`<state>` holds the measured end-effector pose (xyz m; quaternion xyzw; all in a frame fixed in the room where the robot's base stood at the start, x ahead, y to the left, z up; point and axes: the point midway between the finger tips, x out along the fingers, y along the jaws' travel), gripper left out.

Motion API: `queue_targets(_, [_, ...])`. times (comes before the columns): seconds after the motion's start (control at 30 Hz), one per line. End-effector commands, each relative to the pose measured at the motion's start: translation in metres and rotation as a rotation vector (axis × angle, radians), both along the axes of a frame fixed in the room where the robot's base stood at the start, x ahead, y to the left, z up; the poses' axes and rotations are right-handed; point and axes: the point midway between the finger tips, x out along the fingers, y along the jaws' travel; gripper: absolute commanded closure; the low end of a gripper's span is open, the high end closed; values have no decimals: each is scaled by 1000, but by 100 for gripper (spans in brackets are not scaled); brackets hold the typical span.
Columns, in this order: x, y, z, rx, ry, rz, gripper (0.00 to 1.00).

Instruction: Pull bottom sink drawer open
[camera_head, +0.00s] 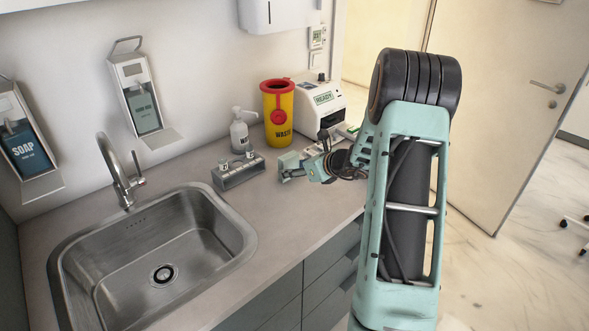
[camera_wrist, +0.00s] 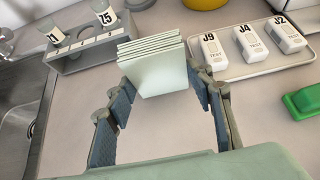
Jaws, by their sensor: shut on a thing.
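The sink cabinet's drawer fronts (camera_head: 328,273) show below the counter's front edge, with dark handles, and look shut. The lowest part of the cabinet is cut off by the picture's edge and partly behind my arm, so I cannot make out the bottom drawer. My gripper (camera_head: 303,166) is above the counter, well away from the drawers. In the wrist view my gripper (camera_wrist: 160,88) has its two fingers on either side of a pale green stack of folded sheets (camera_wrist: 155,68) and is shut on it.
The steel sink (camera_head: 155,258) is at left. A vial rack (camera_head: 238,171), pump bottle (camera_head: 239,133), yellow waste bin (camera_head: 278,115) and white device (camera_head: 319,104) stand on the counter. A tray (camera_wrist: 252,67) holds several labelled boxes. Floor is open at right.

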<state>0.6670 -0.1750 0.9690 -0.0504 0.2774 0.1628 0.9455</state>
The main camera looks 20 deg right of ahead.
Motion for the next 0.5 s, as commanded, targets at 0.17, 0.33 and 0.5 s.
queue_targets(0.17, [0,0,-1,0,0,0,35])
queue_targets(0.33, [0,0,-1,0,0,0,34])
queue_targets(0.5, [0,0,1,0,0,0,34])
